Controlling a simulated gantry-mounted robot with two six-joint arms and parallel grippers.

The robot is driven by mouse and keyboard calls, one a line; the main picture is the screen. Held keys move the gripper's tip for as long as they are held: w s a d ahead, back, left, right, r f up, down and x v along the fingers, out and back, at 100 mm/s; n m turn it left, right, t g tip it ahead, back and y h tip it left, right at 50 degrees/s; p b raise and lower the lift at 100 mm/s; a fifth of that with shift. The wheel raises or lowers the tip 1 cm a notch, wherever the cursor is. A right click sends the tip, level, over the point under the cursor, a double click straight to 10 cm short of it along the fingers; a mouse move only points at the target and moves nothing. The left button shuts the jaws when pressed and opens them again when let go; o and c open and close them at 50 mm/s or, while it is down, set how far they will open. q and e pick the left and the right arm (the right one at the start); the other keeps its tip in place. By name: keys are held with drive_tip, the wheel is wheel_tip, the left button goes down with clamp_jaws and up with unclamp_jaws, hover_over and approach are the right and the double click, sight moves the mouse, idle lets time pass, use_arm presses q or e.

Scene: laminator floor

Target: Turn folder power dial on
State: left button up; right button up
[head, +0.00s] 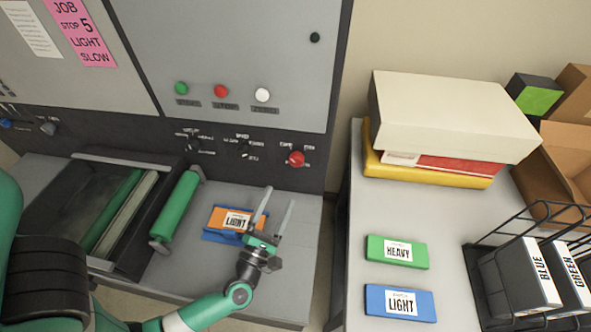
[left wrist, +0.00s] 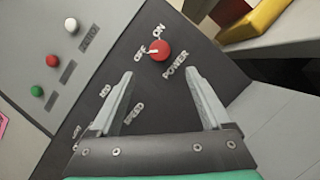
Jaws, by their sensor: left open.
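The red power dial (head: 296,158) is on the dark lower panel of the machine. In the left wrist view the dial (left wrist: 160,50) has OFF and ON lettering above it and POWER below right. Its small white mark appears on the side towards OFF. My left gripper (head: 279,197) is open and empty, in front of the panel and below the dial in the head view. In the left wrist view the dial lies just beyond the gap between the fingertips (left wrist: 160,72), not touched. My right gripper is not in view.
An orange LIGHT pack (head: 223,217) lies on the machine's shelf behind the left gripper. Green, red and white buttons (head: 221,91) sit above the panel. Right of it, a table (head: 358,210) holds boxes, HEAVY (head: 397,252) and LIGHT (head: 399,301) packs and a black wire rack (head: 480,245).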

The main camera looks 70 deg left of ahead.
sight(295, 163)
use_arm(q)
drive_tip(key=x, duration=1.1)
drive_tip(key=shift+w, duration=0.15)
drive_tip(key=shift+c, duration=0.2)
clamp_jaws()
